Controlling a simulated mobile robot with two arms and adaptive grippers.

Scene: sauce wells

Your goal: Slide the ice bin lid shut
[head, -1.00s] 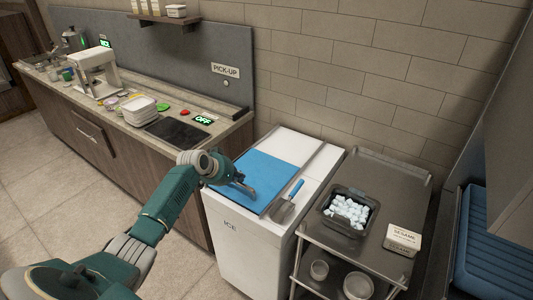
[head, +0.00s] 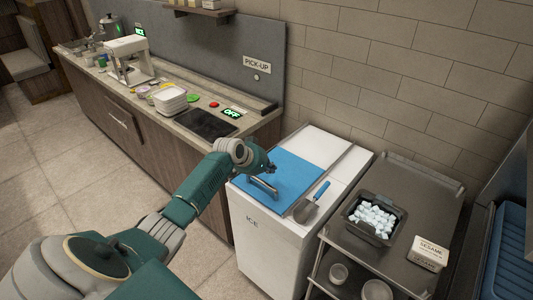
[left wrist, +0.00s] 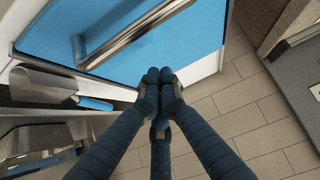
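The white ice bin (head: 268,238), marked ICE, stands in the middle of the head view. Its flat blue lid (head: 297,172) lies on top and also fills the top of the left wrist view (left wrist: 195,38). A metal bar handle (head: 262,188) is fixed on the lid's near left part; it shows large in the left wrist view (left wrist: 130,32). My left gripper (head: 272,169) is over the lid beside the handle. In the left wrist view its fingertips (left wrist: 158,76) are together with nothing visible between them, apart from the handle. My right gripper is not in view.
A scoop (head: 312,205) with a blue grip lies on the bin's white top, right of the lid. A steel cart (head: 415,190) stands to the right, with a dark ice tub (head: 372,218) and a sesame box (head: 428,252). A counter (head: 200,130) runs behind left.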

